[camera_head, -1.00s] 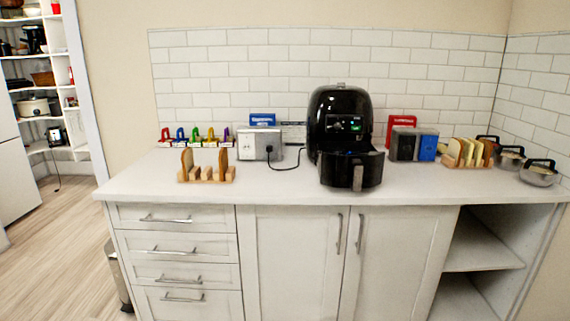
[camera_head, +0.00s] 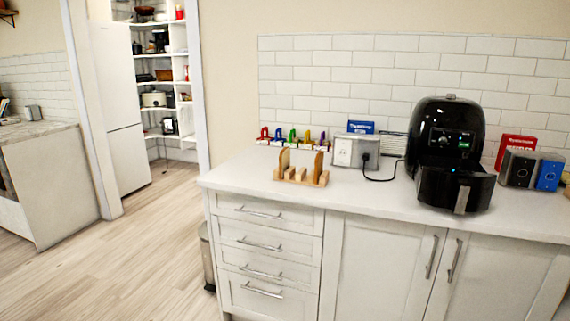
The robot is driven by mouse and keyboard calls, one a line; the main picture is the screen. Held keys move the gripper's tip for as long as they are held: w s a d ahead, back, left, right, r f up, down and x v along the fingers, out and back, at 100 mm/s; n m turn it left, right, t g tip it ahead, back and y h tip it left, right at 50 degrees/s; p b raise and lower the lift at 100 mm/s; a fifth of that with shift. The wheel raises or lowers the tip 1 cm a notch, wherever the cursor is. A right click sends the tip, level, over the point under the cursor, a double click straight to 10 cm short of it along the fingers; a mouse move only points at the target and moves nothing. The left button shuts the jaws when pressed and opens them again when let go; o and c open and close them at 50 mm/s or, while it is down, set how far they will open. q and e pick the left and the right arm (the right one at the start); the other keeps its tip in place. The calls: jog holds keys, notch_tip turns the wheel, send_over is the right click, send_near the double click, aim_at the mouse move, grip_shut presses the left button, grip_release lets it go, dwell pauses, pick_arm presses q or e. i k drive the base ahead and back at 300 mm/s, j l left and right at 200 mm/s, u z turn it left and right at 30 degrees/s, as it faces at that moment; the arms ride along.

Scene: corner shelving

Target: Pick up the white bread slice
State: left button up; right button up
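A wooden rack (camera_head: 300,180) stands on the white counter at its left part. It holds two upright tan-brown slices, a left slice (camera_head: 284,160) and a right slice (camera_head: 318,165), with an open gap between them. I cannot make out a clearly white bread slice here. Only a sliver of something brown shows at the far right edge of the picture. Neither of my grippers is in view.
A black air fryer (camera_head: 449,150) with its drawer pulled out stands on the counter (camera_head: 385,206). Several coloured clips (camera_head: 293,138) and a grey-white socket box (camera_head: 355,151) are behind the rack. Open wooden floor (camera_head: 130,250) lies to the left, leading to a pantry doorway.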

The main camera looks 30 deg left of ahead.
aim_at(284, 158)
jog(key=i+j+z, duration=0.2)
jog(key=j, duration=0.3)
jog(key=j+z, duration=0.2)
jog(key=j, duration=0.25)
jog(key=i+j+z, duration=0.15)
jog(key=j, duration=0.4)
